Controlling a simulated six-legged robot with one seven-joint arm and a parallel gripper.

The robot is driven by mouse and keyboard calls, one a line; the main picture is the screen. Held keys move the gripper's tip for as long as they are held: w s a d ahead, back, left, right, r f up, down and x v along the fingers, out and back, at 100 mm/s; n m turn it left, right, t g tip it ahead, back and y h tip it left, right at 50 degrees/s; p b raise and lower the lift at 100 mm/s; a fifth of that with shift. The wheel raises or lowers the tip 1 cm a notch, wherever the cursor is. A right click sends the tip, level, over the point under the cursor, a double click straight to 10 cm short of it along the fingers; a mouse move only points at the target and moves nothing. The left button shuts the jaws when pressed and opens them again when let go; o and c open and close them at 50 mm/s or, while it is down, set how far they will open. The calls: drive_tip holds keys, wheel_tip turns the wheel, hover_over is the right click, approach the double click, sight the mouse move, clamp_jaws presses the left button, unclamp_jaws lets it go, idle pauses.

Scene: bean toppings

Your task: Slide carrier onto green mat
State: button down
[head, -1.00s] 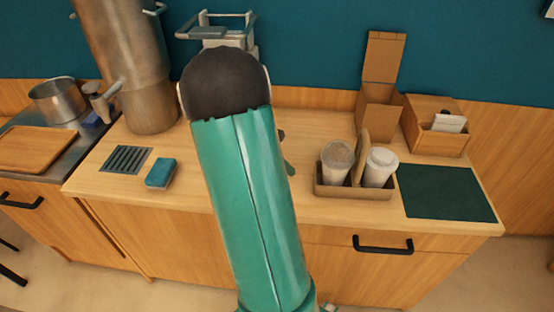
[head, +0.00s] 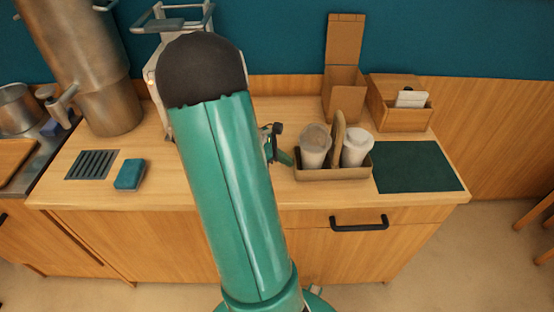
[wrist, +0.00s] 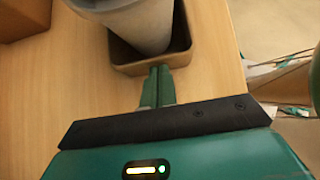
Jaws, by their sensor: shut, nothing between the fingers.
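The brown carrier (head: 335,175) stands upright on the counter, holding two lidded cups, a left cup (head: 314,146) and a right cup (head: 357,147), on either side of its upright handle. The dark green mat (head: 419,168) lies flat just right of the carrier; their edges nearly meet. My gripper (head: 289,158) is at the carrier's left end, low over the counter, partly hidden by my arm. In the wrist view, my gripper's green fingers (wrist: 158,84) are shut and empty, pointing at the carrier's rim (wrist: 150,66). I cannot tell whether they touch it.
A cardboard box (head: 343,90) and a wooden box (head: 401,103) with white cards stand behind the carrier and mat. A blue sponge (head: 130,174), a dark grate (head: 92,164) and a tall metal urn (head: 90,75) are at the left. The counter ends right of the mat.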

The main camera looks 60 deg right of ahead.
sight(345, 140)
drive_tip(key=s+d, duration=0.4)
drive_tip(key=s, duration=0.4)
drive_tip(key=s+d, duration=0.5)
drive_tip(key=s, duration=0.3)
drive_tip(key=s+d, duration=0.4)
drive_tip(key=s, duration=0.4)
drive_tip(key=shift+s+d, duration=0.25)
drive_tip(key=shift+d, duration=0.05)
drive_tip(key=shift+w+a, duration=0.15)
drive_tip(key=shift+w, duration=0.25)
drive_tip(key=w+a, duration=0.1)
drive_tip(key=w, duration=0.2)
drive_tip(key=shift+a, duration=0.35)
drive_tip(key=v, duration=0.9)
drive_tip(key=shift+w+a+r, duration=0.15)
drive_tip(key=shift+w+r, duration=0.05)
drive_tip(key=shift+r, duration=0.15)
drive_tip(key=shift+w, duration=0.1)
